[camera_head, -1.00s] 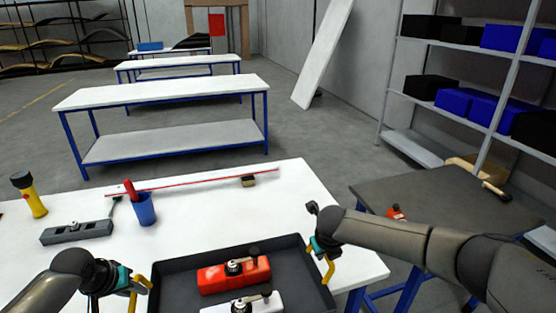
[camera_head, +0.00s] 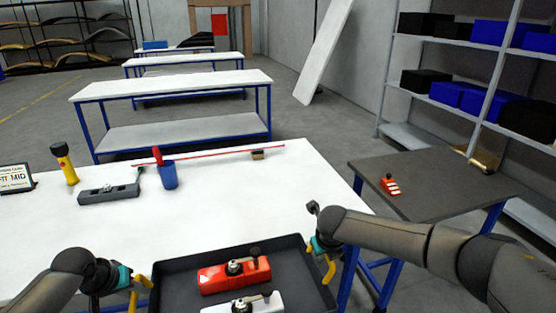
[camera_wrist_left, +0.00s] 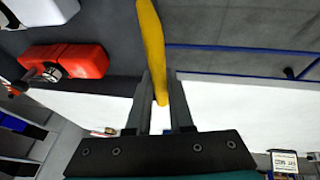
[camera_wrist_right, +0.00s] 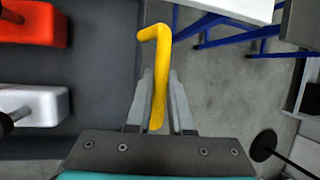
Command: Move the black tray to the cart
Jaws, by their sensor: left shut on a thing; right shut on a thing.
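The black tray (camera_head: 205,261) is at the bottom of the head view, in front of the white table's near edge. It holds a red block tool (camera_head: 225,275) and a white one (camera_head: 240,304), each with a black knob. My left gripper (camera_head: 138,283) is shut on the tray's left yellow handle (camera_wrist_left: 152,40). My right gripper (camera_head: 324,254) is shut on the right yellow handle (camera_wrist_right: 157,75). The cart (camera_head: 430,182), with a dark grey top and blue legs, stands at the right. A small red tool (camera_head: 389,185) lies on it.
The white table (camera_head: 240,190) bears a yellow flashlight (camera_head: 64,163), a grey block (camera_head: 108,193), a blue cup (camera_head: 168,175) and a red rod (camera_head: 220,156). A shelf (camera_head: 480,50) with bins stands behind the cart. The middle and right of the cart top are clear.

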